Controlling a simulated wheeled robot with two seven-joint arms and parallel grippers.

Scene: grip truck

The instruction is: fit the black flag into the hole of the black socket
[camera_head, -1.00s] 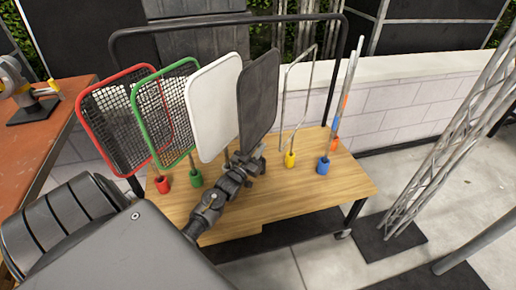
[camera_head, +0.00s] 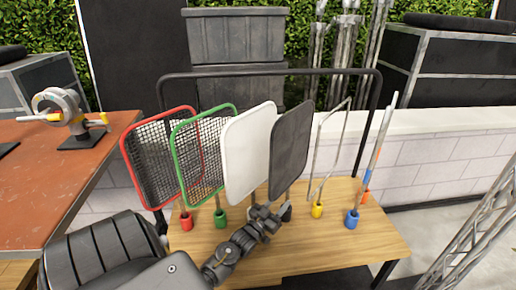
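The black flag (camera_head: 291,148) is a dark rounded panel, upright and slightly tilted, between the white flag and a bare wire frame. My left gripper (camera_head: 270,214) is at the lower edge of the black flag, by its stem. Its dark fingers blend with what is behind them, so their gap is unclear. A dark piece that looks like the black socket (camera_head: 287,214) shows just right of the fingers on the wooden table. Whether the stem sits in its hole is hidden. My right gripper is out of view.
The red mesh flag (camera_head: 160,160), green mesh flag (camera_head: 203,150) and white flag (camera_head: 248,150) stand close on the left. The yellow socket (camera_head: 317,210) and blue socket (camera_head: 351,219) are to the right. The wooden table (camera_head: 340,245) is clear at front right.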

